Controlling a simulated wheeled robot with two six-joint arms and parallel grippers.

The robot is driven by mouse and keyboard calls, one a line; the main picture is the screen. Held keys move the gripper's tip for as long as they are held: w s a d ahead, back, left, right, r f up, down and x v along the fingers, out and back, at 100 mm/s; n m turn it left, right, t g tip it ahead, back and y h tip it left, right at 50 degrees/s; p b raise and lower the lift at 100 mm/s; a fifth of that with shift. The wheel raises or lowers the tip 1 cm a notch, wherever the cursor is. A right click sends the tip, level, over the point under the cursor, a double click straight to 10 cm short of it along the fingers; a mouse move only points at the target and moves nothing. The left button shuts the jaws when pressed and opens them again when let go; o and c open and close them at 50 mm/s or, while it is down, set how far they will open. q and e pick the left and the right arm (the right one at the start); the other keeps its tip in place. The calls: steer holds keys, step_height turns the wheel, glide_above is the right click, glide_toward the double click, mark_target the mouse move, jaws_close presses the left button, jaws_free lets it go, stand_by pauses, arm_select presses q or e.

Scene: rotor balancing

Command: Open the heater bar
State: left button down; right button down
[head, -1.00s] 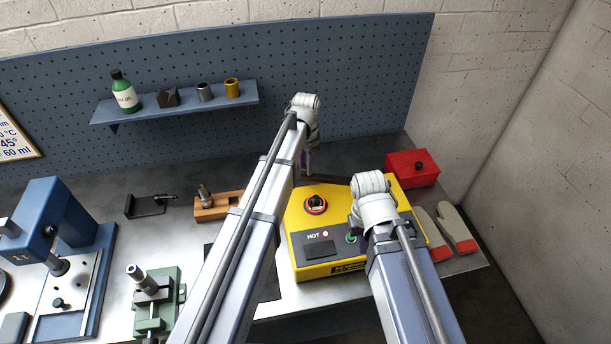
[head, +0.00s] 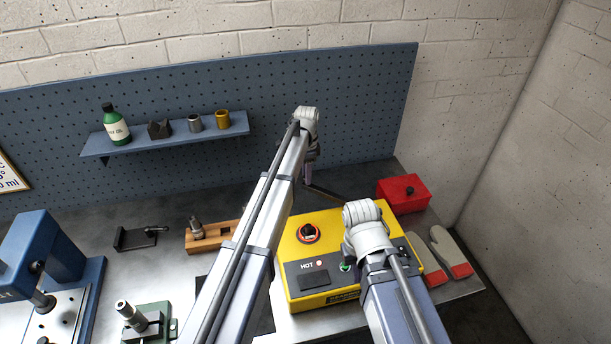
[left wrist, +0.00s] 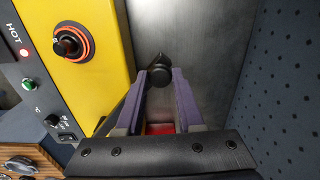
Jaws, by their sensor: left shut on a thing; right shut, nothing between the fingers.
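The yellow heater (head: 292,250) stands on the bench with a black dial, a lit HOT lamp and a green button. Its dark heater bar (head: 326,194) shows behind the heater's back edge, tilted, with its left end higher. My left gripper (head: 311,168) is at that raised end. In the left wrist view, my left gripper's purple fingers (left wrist: 160,76) are shut on the bar's black knob (left wrist: 158,64). My right gripper (head: 352,256) is shut and empty over the heater's right part, near the green button (head: 345,267). Its fingertips are mostly hidden by my wrist.
A red box (head: 404,194) stands behind the heater at the right. Grey gloves with red cuffs (head: 447,251) lie at the bench's right edge. A wooden block (head: 212,238) and a green vise (head: 146,325) are left of my left arm. The pegboard (head: 270,110) is behind.

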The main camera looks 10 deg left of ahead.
arm_select(q)
steer(key=c, duration=0.5)
jaws_free()
steer(key=shift+c, duration=0.2)
step_height(320, 180, up, 8)
steer(key=p, duration=0.8)
steer(key=shift+f, duration=0.1)
steer(key=shift+s+f, duration=0.1)
